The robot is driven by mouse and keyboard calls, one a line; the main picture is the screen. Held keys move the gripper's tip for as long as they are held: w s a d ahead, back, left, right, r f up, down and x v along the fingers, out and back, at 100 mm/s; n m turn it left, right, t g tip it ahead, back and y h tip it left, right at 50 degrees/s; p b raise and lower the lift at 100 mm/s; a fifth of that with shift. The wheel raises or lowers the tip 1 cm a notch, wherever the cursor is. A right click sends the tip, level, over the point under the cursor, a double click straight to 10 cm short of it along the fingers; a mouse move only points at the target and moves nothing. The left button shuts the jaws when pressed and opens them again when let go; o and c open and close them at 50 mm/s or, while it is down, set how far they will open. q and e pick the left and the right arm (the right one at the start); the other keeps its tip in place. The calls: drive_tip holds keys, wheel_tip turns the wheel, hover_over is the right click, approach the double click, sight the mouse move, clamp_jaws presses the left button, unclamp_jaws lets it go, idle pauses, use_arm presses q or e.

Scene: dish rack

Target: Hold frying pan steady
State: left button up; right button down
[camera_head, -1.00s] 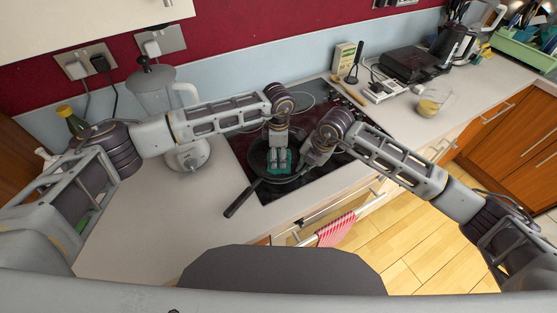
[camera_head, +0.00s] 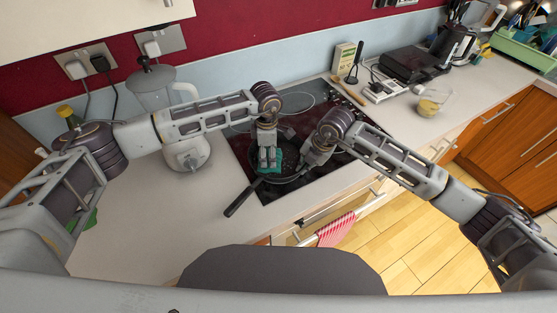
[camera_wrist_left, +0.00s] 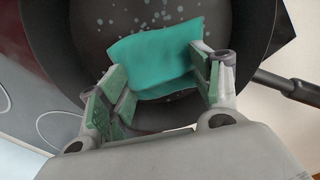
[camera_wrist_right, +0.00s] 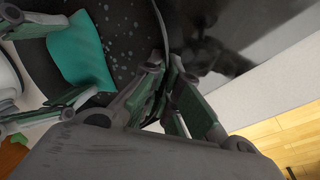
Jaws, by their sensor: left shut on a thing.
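The dark frying pan (camera_head: 284,179) sits on the black hob, its handle (camera_head: 242,199) pointing to the front left. White specks show on its inner surface (camera_wrist_left: 120,14) in the left wrist view. My left gripper (camera_head: 268,164) is shut on a teal cloth (camera_wrist_left: 155,58) and holds it down in the pan; the cloth also shows in the right wrist view (camera_wrist_right: 80,55). My right gripper (camera_head: 306,164) is at the pan's right side. In the right wrist view its fingers (camera_wrist_right: 168,70) straddle the pan's rim closely and appear shut on it.
A glass-and-white blender (camera_head: 186,150) stands left of the hob. A red striped towel (camera_head: 336,229) hangs in front. The counter at front left is clear.

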sight(279, 158)
use_arm(q)
drive_tip(key=shift+w+d, duration=0.1)
drive_tip(key=shift+d, duration=1.55)
drive_tip(key=shift+d, duration=0.15)
